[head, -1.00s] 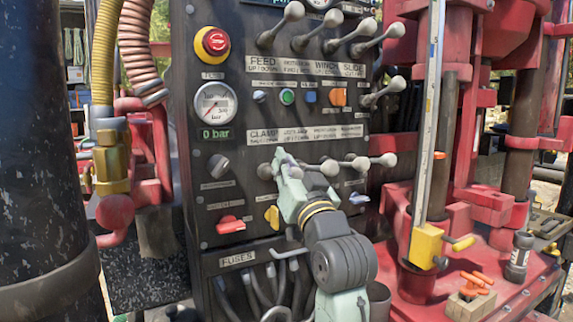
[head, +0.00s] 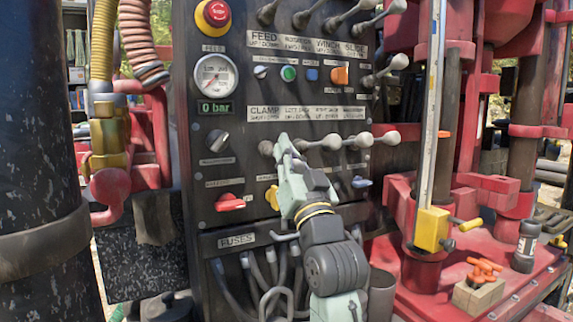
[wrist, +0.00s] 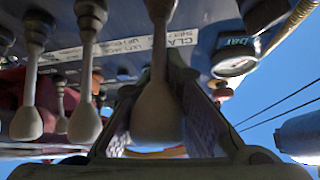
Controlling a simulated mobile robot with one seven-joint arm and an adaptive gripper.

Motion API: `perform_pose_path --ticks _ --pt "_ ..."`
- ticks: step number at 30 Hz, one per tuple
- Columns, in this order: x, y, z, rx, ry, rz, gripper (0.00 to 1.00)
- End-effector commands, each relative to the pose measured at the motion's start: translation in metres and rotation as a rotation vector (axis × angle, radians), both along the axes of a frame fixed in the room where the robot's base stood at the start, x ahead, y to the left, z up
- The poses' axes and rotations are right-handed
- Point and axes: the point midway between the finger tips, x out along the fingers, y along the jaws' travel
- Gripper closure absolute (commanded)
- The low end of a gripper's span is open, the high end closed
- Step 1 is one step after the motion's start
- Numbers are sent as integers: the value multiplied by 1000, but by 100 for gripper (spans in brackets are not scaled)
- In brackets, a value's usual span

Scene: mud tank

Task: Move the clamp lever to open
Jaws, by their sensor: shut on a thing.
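The clamp lever (head: 265,149) is the leftmost of the lower lever row, under the CLAMP label (head: 264,113) on the dark control panel. In the head view only its grey base end shows clearly; my gripper (head: 283,145) hides the rest. In the wrist view the clamp lever (wrist: 157,105), with its pale rounded knob, stands between the two fingers of my gripper (wrist: 160,128). The gripper is shut on it. The exact contact of the fingers is hard to see.
Neighbouring levers (head: 332,142) stand close on the right. Below are a red switch (head: 230,202) and a yellow switch (head: 272,197). The pressure gauge (head: 214,77) is upper left, over a 0 bar display (head: 215,108). Cables hang under the FUSES label (head: 237,240).

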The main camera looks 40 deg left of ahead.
Motion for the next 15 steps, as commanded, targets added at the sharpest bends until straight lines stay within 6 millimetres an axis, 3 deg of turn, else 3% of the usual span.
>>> perform_pose_path --ticks 3,14,15 --pt "-1 -7 -14 5 -10 -9 100" --pt "-1 -5 -21 -3 0 -4 100" --pt "-1 -4 -21 -4 1 -4 88"
